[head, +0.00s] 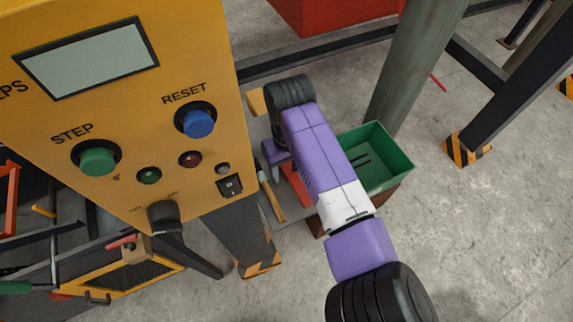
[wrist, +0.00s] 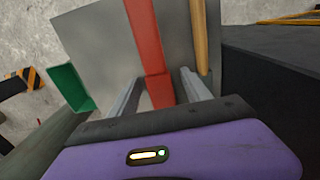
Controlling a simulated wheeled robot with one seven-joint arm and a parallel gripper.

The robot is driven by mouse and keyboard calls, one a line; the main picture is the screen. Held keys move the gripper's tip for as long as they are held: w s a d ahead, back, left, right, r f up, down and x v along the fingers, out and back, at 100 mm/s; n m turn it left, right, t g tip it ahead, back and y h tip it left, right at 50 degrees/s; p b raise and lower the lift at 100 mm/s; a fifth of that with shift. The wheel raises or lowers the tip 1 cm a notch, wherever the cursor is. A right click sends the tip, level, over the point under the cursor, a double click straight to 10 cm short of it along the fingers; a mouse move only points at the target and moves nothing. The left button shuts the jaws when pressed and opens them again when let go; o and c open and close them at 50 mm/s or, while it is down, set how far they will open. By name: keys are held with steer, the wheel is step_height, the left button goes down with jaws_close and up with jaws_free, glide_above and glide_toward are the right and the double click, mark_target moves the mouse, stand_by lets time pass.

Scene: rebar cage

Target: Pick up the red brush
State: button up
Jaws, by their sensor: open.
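The red brush (wrist: 146,40) is a long red strip on a grey surface (wrist: 100,45) in the wrist view. Its near end widens and lies between the two fingers of my gripper (wrist: 160,76), which is open with a gap on either side of the brush. In the head view the red brush (head: 296,186) shows only partly, beside my purple arm, which covers the rest.
A wooden handle (wrist: 199,35) lies close right of the brush and also shows in the head view (head: 271,200). A green bin (head: 385,165) stands right of my arm. A yellow control panel (head: 120,130) rises on the left, and a grey post (head: 415,65) stands behind the bin.

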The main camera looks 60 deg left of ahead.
mark_target(288, 168)
steer(key=shift+c, duration=0.3)
jaws_close()
steer(key=shift+r, duration=0.1)
step_height(288, 168, up, 20)
stand_by(0.4)
